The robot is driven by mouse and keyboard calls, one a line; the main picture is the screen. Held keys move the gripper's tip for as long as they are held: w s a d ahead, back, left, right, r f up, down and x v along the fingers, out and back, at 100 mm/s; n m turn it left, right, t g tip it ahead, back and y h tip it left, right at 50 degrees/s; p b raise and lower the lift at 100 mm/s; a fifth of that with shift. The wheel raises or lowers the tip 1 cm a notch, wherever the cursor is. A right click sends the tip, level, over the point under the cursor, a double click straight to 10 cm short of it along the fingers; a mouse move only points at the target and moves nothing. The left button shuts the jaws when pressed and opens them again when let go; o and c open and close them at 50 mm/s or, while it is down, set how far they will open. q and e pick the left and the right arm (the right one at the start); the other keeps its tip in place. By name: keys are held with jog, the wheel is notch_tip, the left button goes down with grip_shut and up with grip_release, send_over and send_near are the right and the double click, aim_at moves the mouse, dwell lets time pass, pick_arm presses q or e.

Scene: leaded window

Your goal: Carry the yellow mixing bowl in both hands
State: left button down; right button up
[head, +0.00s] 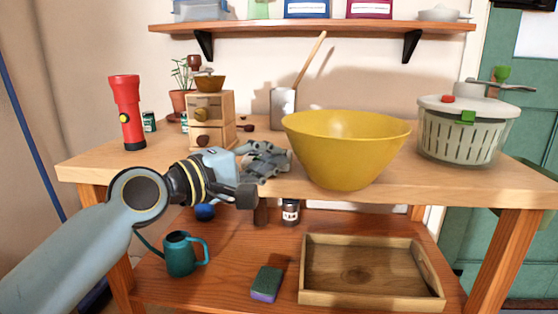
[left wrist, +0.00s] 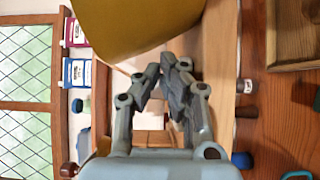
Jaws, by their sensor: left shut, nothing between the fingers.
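The yellow mixing bowl (head: 346,150) stands upright on the wooden table near its front edge, right of the middle in the head view. In the left wrist view the bowl (left wrist: 135,25) fills the top, just beyond the fingers. My left gripper (head: 284,160) is at the bowl's left side, low beside its wall. Its fingertips (left wrist: 160,68) are closed together with nothing between them. They look very close to the bowl, and I cannot tell whether they touch it. My right gripper is not in either view.
A salad spinner (head: 465,130) stands right of the bowl. A grey pot with a wooden handle (head: 283,105) is behind it. A small wooden grinder (head: 210,115) and a red torch (head: 127,112) are at left. The lower shelf holds a tray (head: 320,298), a teal jug (head: 180,255) and a sponge (head: 267,283).

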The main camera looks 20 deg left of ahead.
pick_arm(q)
jog(key=shift+w+d, duration=0.3)
jog(key=shift+d, duration=0.5)
jog(key=shift+w+d+r+p, duration=0.15)
jog(key=shift+w+d+p, duration=0.15)
jog(key=shift+d, duration=0.55)
jog(key=shift+a, duration=0.1)
